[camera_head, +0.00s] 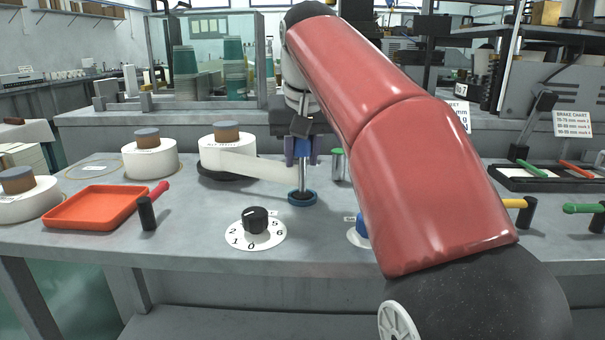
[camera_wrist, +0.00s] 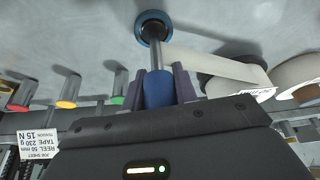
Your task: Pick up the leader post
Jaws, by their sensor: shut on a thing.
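The leader post is a grey metal rod (camera_head: 302,180) with a blue sleeve (camera_wrist: 158,90). It stands upright, its lower end at a blue ring (camera_head: 303,198) on the bench; whether it touches the ring's floor I cannot tell. My gripper (camera_head: 302,150) is above the ring, its purple-grey fingers shut on the blue sleeve from both sides. In the wrist view my gripper (camera_wrist: 160,88) has one finger on each side of the sleeve. A white paper strip (camera_head: 262,167) runs from a reel to the post. The post's top is hidden by my gripper.
The paper reel (camera_head: 228,155) on a dark base stands left of the post. A numbered dial (camera_head: 256,222) is in front. An orange tray (camera_head: 95,207) and a red-handled lever (camera_head: 149,208) lie left. A green-topped canister (camera_head: 338,163) stands close right. My arm covers the bench's right middle.

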